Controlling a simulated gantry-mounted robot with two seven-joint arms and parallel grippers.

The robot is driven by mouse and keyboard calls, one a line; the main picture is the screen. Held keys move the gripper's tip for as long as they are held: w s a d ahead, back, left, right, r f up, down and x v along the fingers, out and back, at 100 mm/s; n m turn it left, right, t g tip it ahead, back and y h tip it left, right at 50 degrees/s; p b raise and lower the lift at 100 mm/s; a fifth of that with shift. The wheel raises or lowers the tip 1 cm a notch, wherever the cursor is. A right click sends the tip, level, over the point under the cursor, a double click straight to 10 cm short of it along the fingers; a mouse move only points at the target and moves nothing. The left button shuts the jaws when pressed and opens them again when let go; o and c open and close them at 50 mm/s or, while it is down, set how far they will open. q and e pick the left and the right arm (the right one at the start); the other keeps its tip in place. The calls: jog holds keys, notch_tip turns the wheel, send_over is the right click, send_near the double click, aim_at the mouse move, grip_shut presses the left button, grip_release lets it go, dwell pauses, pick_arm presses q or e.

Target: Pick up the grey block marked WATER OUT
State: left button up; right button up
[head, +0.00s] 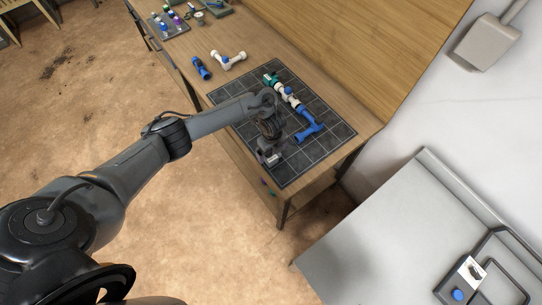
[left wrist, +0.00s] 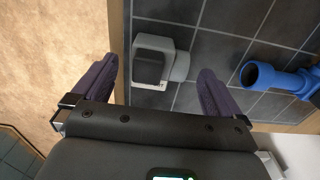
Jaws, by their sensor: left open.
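A grey block (left wrist: 155,62) sits on the dark gridded mat (left wrist: 205,45) near its edge in the left wrist view; I cannot read any marking on it. It lies between and ahead of the spread fingers of my left gripper (left wrist: 155,85), which is open and empty. In the head view my left gripper (head: 268,155) is over the near side of the mat, and the block there is mostly hidden by it. My right gripper is not in view.
A blue pipe fitting (head: 309,129) joined to white and green parts (head: 284,92) lies on the mat, right of the block. A loose blue fitting (head: 201,68) and a white tee (head: 229,61) lie on the bench beyond. A grey table (head: 390,235) stands at right.

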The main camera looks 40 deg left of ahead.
pick_arm(q)
jog(key=shift+f, duration=1.25)
jog(key=shift+c, duration=0.2)
jog(key=shift+r, duration=0.1)
jog(key=c, duration=1.4)
jog(key=shift+r, duration=0.1)
